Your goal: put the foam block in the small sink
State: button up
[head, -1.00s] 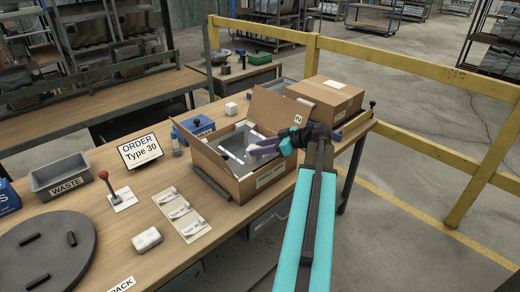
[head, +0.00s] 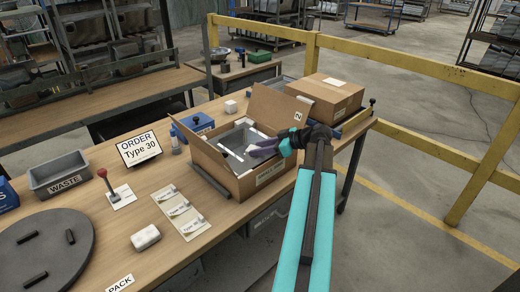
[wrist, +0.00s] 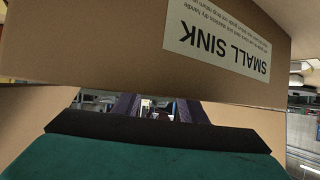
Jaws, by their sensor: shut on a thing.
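The small sink is a grey steel basin (head: 236,138) inside an open cardboard box (head: 213,171). White pieces show around the basin. The wrist view shows the box wall, with an upside-down SMALL SINK label (wrist: 218,42), close in front of the camera. My gripper (head: 254,153) reaches over the box's right edge, its purple fingers at the basin opening. It is shut on the foam block, which is mostly hidden by the fingers and not clear in the wrist view. I cannot tell whether the block touches the basin.
A closed carton (head: 326,96) stands behind to the right. A white block (head: 146,238), a card with small parts (head: 181,214), a WASTE bin (head: 61,174) and a grey disc (head: 45,252) lie left of the box.

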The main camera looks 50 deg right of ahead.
jog(key=shift+f, duration=0.2)
jog(key=o, duration=1)
jog(key=shift+r, duration=0.1)
jog(key=shift+r+p, duration=0.6)
jog(key=shift+p, duration=0.15)
jog(key=b+v, duration=0.2)
jog(key=v, duration=1)
